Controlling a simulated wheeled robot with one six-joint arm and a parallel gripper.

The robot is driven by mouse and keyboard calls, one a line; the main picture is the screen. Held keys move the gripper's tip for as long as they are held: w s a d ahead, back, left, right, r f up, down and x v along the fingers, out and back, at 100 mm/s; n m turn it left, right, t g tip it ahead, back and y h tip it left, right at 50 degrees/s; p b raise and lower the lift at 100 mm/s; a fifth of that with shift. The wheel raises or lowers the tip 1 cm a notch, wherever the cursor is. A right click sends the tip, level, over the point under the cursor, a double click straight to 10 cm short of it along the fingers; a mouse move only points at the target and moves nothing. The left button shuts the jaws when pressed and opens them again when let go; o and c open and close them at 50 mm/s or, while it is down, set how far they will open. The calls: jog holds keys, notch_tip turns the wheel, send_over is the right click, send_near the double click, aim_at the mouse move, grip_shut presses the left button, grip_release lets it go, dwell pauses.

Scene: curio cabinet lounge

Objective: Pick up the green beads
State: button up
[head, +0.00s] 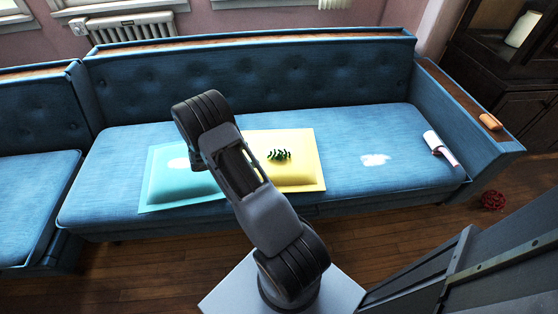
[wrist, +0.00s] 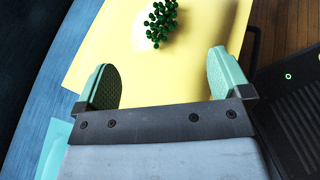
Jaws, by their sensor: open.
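The green beads (head: 279,155) lie in a small dark green heap on the yellow cushion (head: 309,177), on the seat of the blue sofa. In the wrist view the beads (wrist: 161,22) show as a cluster of round beads near the top edge, on the yellow surface (wrist: 205,25). My gripper (wrist: 170,75) is open and empty, its two pale green fingers spread apart. The beads are beyond the fingertips, roughly between the fingers' lines and not touched. In the head view my arm hides the gripper's fingers.
A turquoise cushion (head: 166,194) lies left of the yellow one. A red object (head: 493,200) is on the floor.

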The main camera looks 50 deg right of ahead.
aim_at(279, 152)
jog(key=b+x, duration=0.1)
jog(key=x, duration=0.3)
jog(key=b+x, duration=0.1)
jog(key=x, duration=0.9)
jog(key=shift+w+a+f+b, duration=0.1)
jog(key=shift+w+f+b, duration=0.05)
jog(key=shift+f+b, duration=0.25)
jog(key=c, duration=1.1)
jog(key=shift+r, duration=0.1)
